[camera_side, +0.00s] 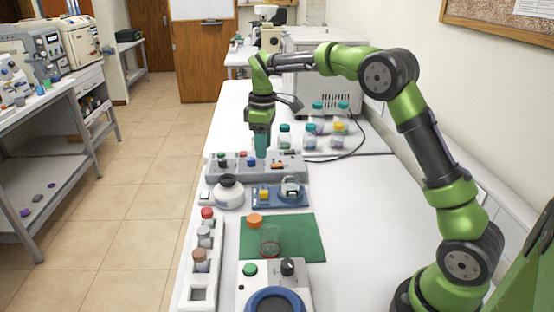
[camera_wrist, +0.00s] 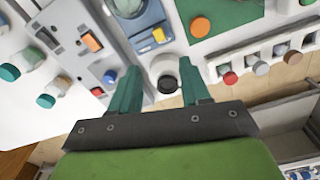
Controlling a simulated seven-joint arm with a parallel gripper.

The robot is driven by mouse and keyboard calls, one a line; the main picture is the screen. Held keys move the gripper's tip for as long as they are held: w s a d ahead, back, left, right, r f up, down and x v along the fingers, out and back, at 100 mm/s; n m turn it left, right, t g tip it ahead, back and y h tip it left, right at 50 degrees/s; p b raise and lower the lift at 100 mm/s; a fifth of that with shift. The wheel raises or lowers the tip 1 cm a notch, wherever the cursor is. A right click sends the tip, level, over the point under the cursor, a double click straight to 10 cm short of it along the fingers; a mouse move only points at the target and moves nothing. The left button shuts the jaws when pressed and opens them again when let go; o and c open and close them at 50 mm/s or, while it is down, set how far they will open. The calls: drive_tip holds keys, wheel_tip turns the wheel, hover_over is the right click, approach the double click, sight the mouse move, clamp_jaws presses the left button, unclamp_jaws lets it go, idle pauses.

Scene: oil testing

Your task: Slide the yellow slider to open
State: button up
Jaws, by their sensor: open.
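The yellow slider (camera_side: 264,194) is a small block on the left part of a blue base (camera_side: 267,203), just past the green mat. In the wrist view the yellow slider (camera_wrist: 158,35) shows on the blue base (camera_wrist: 145,18), ahead of the fingertips. A round clear glass jar (camera_side: 290,187) sits on the right part of the same base. My gripper (camera_side: 261,156) points down above the grey control panel, behind the blue base and apart from the slider. In the wrist view my gripper (camera_wrist: 159,74) has its two teal fingers spread, with nothing held.
A white round bottle with a black cap (camera_side: 229,190) stands left of the base. The grey panel (camera_side: 240,168) carries several coloured knobs. Several lidded bottles (camera_side: 310,140) stand behind.

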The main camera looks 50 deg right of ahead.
sight(263, 191)
drive_tip(key=f+n, duration=0.1)
drive_tip(key=f, duration=0.4)
drive_tip(key=f+n, duration=0.1)
drive_tip(key=f, duration=0.8)
drive_tip(key=shift+w+f+n, duration=0.3)
drive_tip(key=shift+f+n, duration=0.1)
clamp_jaws()
